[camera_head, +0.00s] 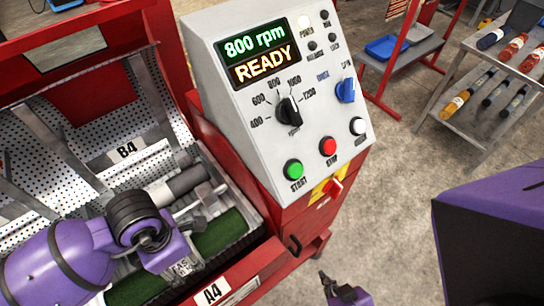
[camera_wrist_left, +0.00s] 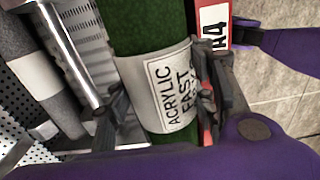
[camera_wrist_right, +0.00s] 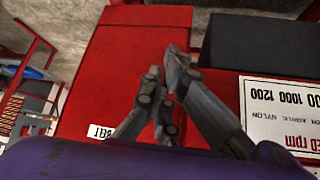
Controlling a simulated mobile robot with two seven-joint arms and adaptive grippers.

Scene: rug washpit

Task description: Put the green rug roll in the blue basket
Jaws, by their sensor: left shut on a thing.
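The green rug roll (camera_head: 218,234) lies in the red machine's trough, in the bay by the A4 plate. In the left wrist view the green rug roll (camera_wrist_left: 150,25) has a white band reading "ACRYLIC FAST". My left gripper (camera_wrist_left: 158,108) is shut across that band, one finger on each side. In the head view my left gripper (camera_head: 180,250) hides the roll's middle. My right gripper (camera_wrist_right: 163,65) is shut and empty, above a red surface beside the control box. A blue tray-like container (camera_head: 385,47) stands on a far table; I cannot tell if it is the blue basket.
A grey roll with a white band (camera_head: 178,186) lies by the B4 plate, beside the green roll, with metal bars around it. The control box (camera_head: 275,100) rises to the right. Bare floor (camera_head: 400,190) lies between.

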